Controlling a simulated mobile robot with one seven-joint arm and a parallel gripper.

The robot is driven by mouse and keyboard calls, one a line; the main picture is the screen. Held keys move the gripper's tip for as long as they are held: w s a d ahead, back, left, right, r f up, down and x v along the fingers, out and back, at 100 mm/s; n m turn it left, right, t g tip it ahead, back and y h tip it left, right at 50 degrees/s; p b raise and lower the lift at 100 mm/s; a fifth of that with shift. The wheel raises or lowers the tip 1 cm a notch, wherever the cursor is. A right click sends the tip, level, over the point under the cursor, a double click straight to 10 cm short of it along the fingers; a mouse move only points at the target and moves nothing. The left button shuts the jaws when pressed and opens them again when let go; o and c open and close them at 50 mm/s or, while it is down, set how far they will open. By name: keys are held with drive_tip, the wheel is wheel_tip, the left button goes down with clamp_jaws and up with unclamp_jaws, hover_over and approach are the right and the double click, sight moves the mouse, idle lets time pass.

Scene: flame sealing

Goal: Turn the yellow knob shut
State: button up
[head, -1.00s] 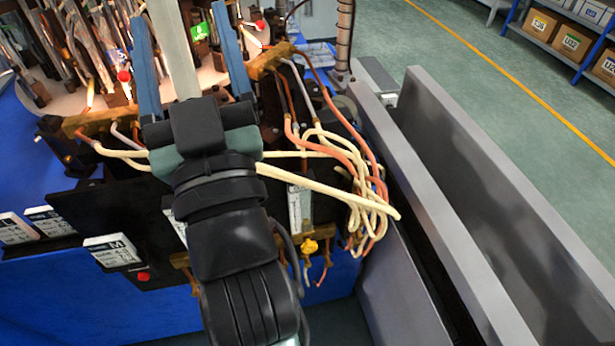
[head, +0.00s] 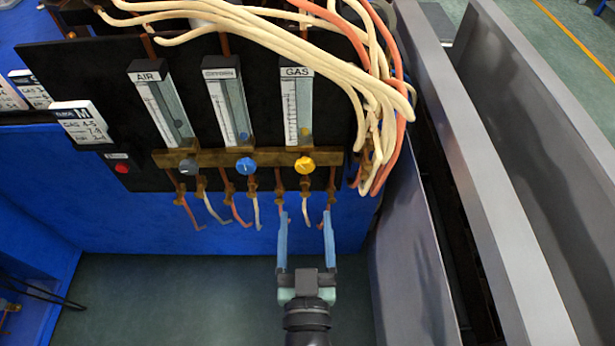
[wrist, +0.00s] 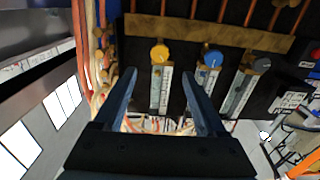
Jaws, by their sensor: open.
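The yellow knob (head: 305,164) sits on the brass bar (head: 215,157) under the GAS flow tube (head: 297,105), at the right end of a row of three knobs. It also shows in the wrist view (wrist: 159,54), beyond and between my fingers. My gripper (head: 305,216) is open and empty, below the knob and apart from it in the head view. In the wrist view my gripper (wrist: 158,75) has its two blue fingers spread, with nothing between them.
A blue knob (head: 246,165) and a grey knob (head: 188,167) stand left of the yellow one. Cream and orange hoses (head: 375,110) hang at the panel's right. Grey metal rails (head: 470,180) run along the right. A red button (head: 122,168) is at the panel's left.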

sight(305, 170)
drive_tip(key=w, duration=1)
clamp_jaws()
